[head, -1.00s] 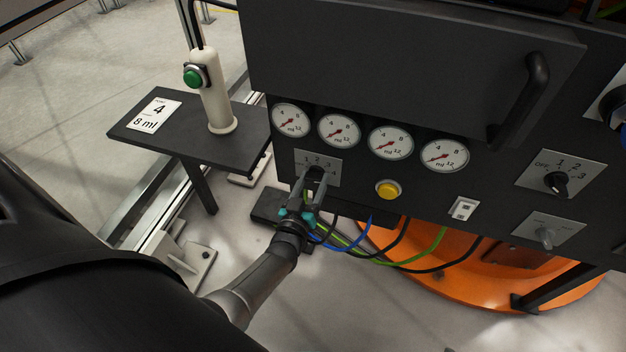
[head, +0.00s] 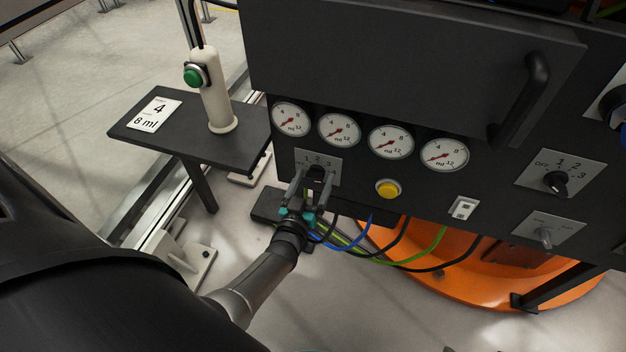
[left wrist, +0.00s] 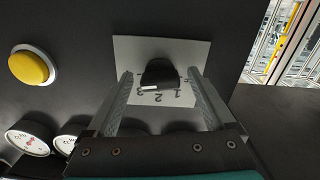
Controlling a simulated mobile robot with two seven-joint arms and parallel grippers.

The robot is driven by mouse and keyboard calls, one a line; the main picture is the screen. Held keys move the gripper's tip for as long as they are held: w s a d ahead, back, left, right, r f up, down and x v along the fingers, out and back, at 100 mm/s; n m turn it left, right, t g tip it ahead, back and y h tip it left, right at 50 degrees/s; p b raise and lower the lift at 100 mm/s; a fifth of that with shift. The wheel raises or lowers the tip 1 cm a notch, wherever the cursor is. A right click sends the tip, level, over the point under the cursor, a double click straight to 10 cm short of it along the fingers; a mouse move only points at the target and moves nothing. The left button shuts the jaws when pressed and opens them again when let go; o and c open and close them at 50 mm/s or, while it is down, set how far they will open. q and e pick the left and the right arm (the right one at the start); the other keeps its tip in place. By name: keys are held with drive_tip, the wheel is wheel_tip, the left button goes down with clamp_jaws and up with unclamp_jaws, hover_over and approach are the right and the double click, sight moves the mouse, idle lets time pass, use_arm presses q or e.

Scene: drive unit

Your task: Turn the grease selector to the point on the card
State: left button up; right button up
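The grease selector is a black knob (head: 316,174) on a light numbered plate (head: 330,163), below the gauges at the panel's left. In the left wrist view the knob (left wrist: 158,72) has a white mark on its lower edge, near the plate's numbers. I cannot tell surely which number it marks. My left gripper (head: 307,188) is open around the knob. In the left wrist view its fingers (left wrist: 161,96) stand on either side, with a gap to the knob. The card (head: 155,114) on the side table reads 4 and 8 ml.
Several gauges (head: 391,142) sit above a yellow button (head: 388,189). Another rotary switch (head: 556,182) is at the right. A white post with a green button (head: 194,76) stands on the side table (head: 190,149). Cables (head: 385,258) hang below the panel.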

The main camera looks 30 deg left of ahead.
use_arm(q)
drive_tip(key=shift+s, duration=0.2)
drive_tip(key=p+v, duration=0.4)
drive_tip(key=v, duration=1)
drive_tip(key=shift+s+d, duration=0.25)
drive_tip(key=shift+s, duration=0.1)
use_arm(e)
wheel_tip(320, 180, down, 9)
drive_tip(key=g, duration=0.1)
drive_tip(key=shift+s, duration=0.45)
drive_tip(key=shift+f+g, duration=0.1)
drive_tip(key=shift+g, duration=0.2)
